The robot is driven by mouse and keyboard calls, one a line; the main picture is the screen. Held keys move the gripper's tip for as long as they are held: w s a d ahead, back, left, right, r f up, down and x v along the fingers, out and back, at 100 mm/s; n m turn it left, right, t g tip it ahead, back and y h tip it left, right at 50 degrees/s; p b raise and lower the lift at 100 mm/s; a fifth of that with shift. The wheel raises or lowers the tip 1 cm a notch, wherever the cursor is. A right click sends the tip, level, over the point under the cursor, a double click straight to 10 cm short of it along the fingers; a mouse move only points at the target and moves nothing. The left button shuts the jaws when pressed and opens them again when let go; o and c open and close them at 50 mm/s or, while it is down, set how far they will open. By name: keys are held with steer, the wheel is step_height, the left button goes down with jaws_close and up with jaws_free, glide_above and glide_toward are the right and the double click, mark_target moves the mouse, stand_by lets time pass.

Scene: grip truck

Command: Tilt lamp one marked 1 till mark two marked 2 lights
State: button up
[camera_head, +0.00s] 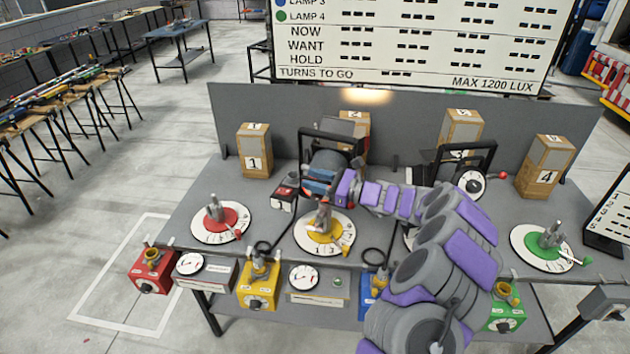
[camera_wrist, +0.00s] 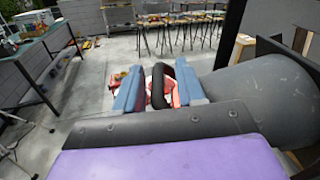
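My gripper (camera_wrist: 158,88) has its blue fingers on either side of a black upright bar (camera_wrist: 160,86) in the wrist view, with slim gaps beside it. In the head view my gripper (camera_head: 320,178) is over the table, left of centre, beside a black-framed lamp (camera_head: 334,138). My arm hides part of that lamp, and I cannot read its number. The box marked 1 (camera_head: 254,163) stands at the back left. The box marked 2 (camera_head: 356,122) stands behind the lamp frame, partly hidden. A warm light spot (camera_head: 367,96) falls on the back panel above it.
A red dial (camera_head: 236,217), a yellow dial (camera_head: 318,237) and a green dial (camera_head: 525,240) lie on the table. Boxes marked 3 (camera_head: 463,126) and 4 (camera_head: 547,178) stand at right. A second black-framed lamp (camera_head: 440,160) is beside my arm. A grey drum (camera_wrist: 265,100) is close right of my fingers.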

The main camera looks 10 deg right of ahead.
mark_target(318, 167)
jaws_close()
stand_by(0.5)
steer(key=r+m+p, duration=0.1)
steer(key=p, duration=0.2)
steer(key=shift+w+r, duration=0.1)
steer(key=p, duration=0.1)
steer(key=r+m+p, duration=0.1)
steer(key=p, duration=0.1)
steer(key=shift+w+d+r, duration=0.1)
steer(key=shift+w+d, duration=0.2)
steer(key=shift+w, duration=0.05)
steer(key=shift+w+d+r+m+p, duration=0.25)
steer(key=shift+w+r+m+p, duration=0.15)
steer(key=shift+w+r+p, duration=0.05)
